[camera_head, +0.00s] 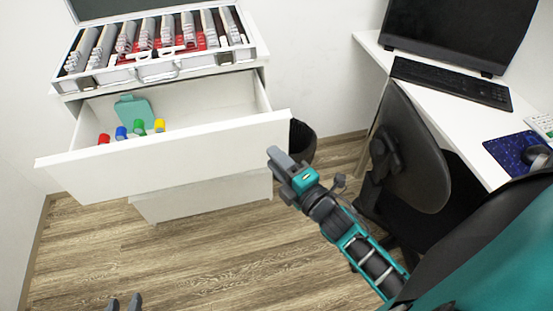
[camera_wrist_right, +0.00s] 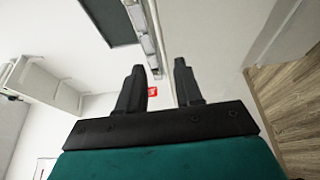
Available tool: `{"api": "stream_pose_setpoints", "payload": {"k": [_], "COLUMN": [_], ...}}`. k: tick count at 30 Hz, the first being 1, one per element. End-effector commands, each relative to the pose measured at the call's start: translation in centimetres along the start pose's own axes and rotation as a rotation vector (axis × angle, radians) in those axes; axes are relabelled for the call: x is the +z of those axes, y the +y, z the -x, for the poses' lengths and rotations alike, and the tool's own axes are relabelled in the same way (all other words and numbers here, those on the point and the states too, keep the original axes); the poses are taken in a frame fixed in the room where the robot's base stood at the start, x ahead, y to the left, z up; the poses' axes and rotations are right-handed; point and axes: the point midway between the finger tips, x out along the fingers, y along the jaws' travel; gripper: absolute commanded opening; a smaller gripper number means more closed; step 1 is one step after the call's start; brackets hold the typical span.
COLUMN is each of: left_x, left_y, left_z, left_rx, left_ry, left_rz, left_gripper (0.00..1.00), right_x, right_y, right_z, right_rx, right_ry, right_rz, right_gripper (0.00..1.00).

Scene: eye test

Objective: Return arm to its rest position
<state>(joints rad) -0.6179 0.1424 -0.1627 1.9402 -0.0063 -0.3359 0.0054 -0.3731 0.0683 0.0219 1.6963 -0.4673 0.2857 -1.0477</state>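My right arm comes in from the lower right in the head view. Its gripper (camera_head: 279,158) is up in the air in front of the right end of the open drawer's front. In the right wrist view the two dark fingers (camera_wrist_right: 159,82) stand apart with nothing between them, so it is open and empty. My left gripper (camera_head: 124,303) shows only as two dark fingertips at the bottom edge of the head view. They are apart, and nothing shows between them. The rest of the left arm is out of view.
A white drawer (camera_head: 180,159) stands open, holding a teal item (camera_head: 134,110) and several coloured pieces. An open silver case (camera_head: 160,69) lies on the cabinet above. A black chair (camera_head: 414,150) and a white desk (camera_head: 459,120) are at right. A dark bin (camera_head: 302,141) stands behind my right gripper.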

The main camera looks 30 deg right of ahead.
Motion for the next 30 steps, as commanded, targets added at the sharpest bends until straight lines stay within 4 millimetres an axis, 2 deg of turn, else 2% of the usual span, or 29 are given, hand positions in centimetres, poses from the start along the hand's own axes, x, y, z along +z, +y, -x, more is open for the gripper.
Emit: {"api": "stream_pose_setpoints", "payload": {"k": [8,11,14,17,21,24,27,30], "left_x": [0.0,0.1,0.2,0.3,0.4,0.5,0.5,0.5], "left_y": [0.0,0.0,0.1,0.1,0.1,0.1,0.1,0.1], "left_z": [0.0,0.0,0.1,0.2,0.2,0.2,0.2,0.2], "left_rx": [0.000,0.000,0.001,0.001,0.002,0.002,0.002,0.002], "left_ry": [0.000,-0.001,-0.004,-0.007,-0.009,-0.010,-0.010,-0.010], "left_rz": [0.000,0.000,0.001,0.001,0.002,0.002,0.002,0.002], "left_gripper": [0.37,0.37,0.37,0.37,0.37,0.37,0.37,0.37], "right_x": [0.0,-0.2,-0.7,-1.6,-3.5,-4.8,-5.9,-6.4], "right_y": [-0.1,-0.7,-1.9,-3.6,-5.9,-7.0,-7.7,-8.0], "right_z": [0.1,0.7,1.9,3.7,6.6,8.5,9.8,10.3], "right_rx": [-0.006,-0.042,-0.117,-0.221,-0.364,-0.446,-0.500,-0.525], "right_ry": [-0.002,-0.016,-0.053,-0.116,-0.232,-0.314,-0.376,-0.408], "right_rz": [-0.015,-0.116,-0.340,-0.637,-1.036,-1.254,-1.394,-1.463], "right_gripper": [0.35,0.35,0.35,0.35,0.35,0.35,0.35,0.35]}}
